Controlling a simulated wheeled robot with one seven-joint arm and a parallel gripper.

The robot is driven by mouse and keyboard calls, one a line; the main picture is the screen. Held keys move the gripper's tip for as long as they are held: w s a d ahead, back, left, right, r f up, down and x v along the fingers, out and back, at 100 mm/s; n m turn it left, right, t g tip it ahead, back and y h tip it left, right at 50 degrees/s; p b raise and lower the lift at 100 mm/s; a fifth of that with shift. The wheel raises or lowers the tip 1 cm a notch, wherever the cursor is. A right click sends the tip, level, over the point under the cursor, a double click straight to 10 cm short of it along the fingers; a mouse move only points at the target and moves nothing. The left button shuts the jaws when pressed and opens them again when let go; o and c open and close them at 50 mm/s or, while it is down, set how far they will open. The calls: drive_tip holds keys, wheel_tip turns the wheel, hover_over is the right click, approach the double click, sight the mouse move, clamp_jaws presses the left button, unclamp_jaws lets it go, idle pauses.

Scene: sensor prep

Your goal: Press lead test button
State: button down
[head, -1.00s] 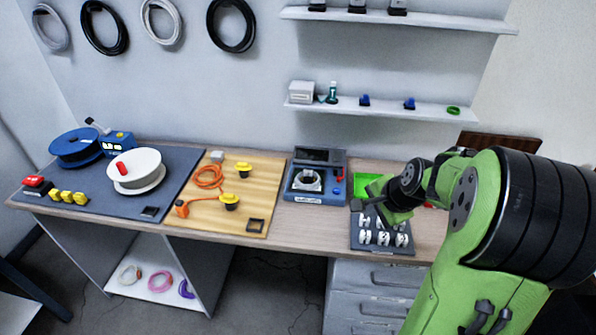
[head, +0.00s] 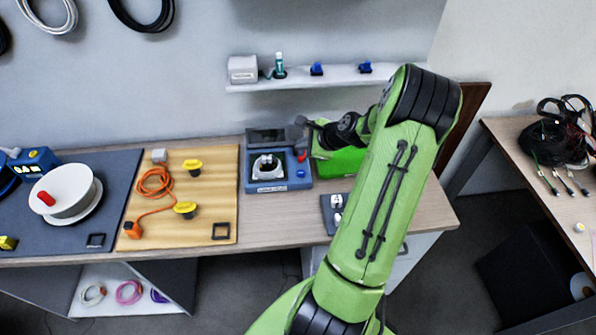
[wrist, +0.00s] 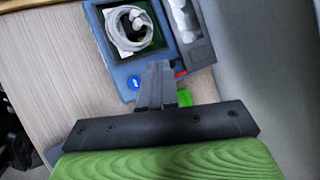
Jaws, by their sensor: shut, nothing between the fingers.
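The blue tester (head: 278,186) stands on the bench, with a dark panel (head: 266,136) at its back and a coiled white lead (head: 265,164) in its middle. A round blue button (head: 300,173) is on its right side, with a red part (head: 301,156) behind it. In the wrist view the tester (wrist: 122,72) shows its blue button (wrist: 133,82) and coiled lead (wrist: 131,28). My gripper (wrist: 158,66) is shut and empty. Its fingertips appear over the tester's edge between the button and the red part (wrist: 181,73); I cannot tell their height.
A green bin (head: 338,164) stands right of the tester, partly behind my arm. A dark tray (head: 328,215) with white parts is in front of it. A wooden board (head: 222,205) with an orange cable lies to the left. A shelf (head: 300,84) with small items hangs above.

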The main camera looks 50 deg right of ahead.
drive_tip(key=b, duration=0.7)
hover_over(303, 175)
wheel_tip(303, 175, down, 8)
drive_tip(key=shift+r, duration=0.1)
drive_tip(key=shift+f+b, duration=0.3)
drive_tip(key=shift+f, duration=0.2)
drive_tip(key=shift+f, duration=0.1)
idle(0.9)
drive_tip(key=shift+f, duration=0.3)
drive_tip(key=shift+f+b, duration=0.4)
drive_tip(key=shift+f, duration=0.05)
idle(0.5)
drive_tip(key=shift+r, duration=0.1)
drive_tip(key=shift+r+p, duration=0.8)
drive_tip(key=shift+p, duration=0.1)
